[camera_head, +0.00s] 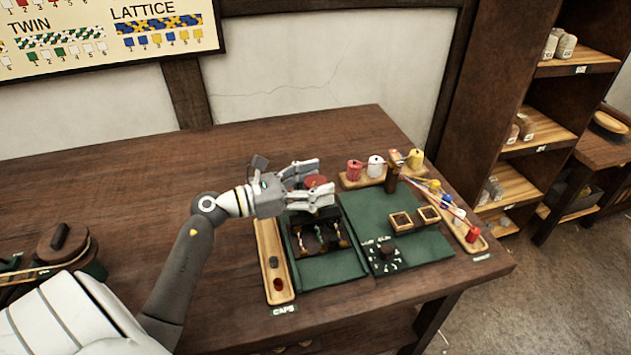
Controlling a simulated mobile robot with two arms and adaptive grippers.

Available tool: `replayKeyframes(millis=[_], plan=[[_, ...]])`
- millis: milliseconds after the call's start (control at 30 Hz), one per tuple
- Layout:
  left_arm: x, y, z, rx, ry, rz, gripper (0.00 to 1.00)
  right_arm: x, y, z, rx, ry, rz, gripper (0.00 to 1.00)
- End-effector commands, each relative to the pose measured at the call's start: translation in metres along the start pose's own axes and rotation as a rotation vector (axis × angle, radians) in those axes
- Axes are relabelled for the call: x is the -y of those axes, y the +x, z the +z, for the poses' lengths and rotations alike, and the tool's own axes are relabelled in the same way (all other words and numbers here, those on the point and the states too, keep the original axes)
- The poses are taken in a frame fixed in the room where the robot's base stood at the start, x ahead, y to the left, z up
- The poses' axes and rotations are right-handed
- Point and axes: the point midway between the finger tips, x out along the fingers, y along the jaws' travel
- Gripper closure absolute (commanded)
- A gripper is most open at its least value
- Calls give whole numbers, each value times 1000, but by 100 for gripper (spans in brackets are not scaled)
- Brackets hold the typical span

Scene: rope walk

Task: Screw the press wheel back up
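The press (318,236) is a dark frame on a green board, with several coloured strands inside it. A red piece above it, which looks like the press wheel (316,181), shows between the fingers of my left gripper (322,178). The gripper reaches in from the left over the press, one finger on the far side of the red piece and one on the near side. The fingers stand apart; whether they touch the wheel I cannot tell. They hide much of the wheel and the press top. My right gripper is not in view.
A wooden caps tray (268,242) lies left of the press. Spools stand on wooden racks (350,183) behind and right. The table (150,190) is clear at back left.

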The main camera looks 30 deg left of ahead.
Motion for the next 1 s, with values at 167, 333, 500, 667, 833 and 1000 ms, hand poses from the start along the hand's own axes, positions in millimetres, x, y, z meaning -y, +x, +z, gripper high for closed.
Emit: replayKeyframes(millis=[167, 333, 500, 667, 833, 1000], plan=[[0, 0, 0, 0, 0, 0, 59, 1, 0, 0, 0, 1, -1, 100], [0, 0, 0, 0, 0, 0, 80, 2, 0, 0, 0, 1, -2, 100], [0, 0, 1, 0, -1, 9, 81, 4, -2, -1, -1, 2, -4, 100], [1, -1, 2, 0, -3, 52, 81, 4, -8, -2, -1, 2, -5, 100], [2, 0, 4, 0, -4, 151, 81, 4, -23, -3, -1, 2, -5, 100], [2, 0, 7, -1, -5, 285, 81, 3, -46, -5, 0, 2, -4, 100]])
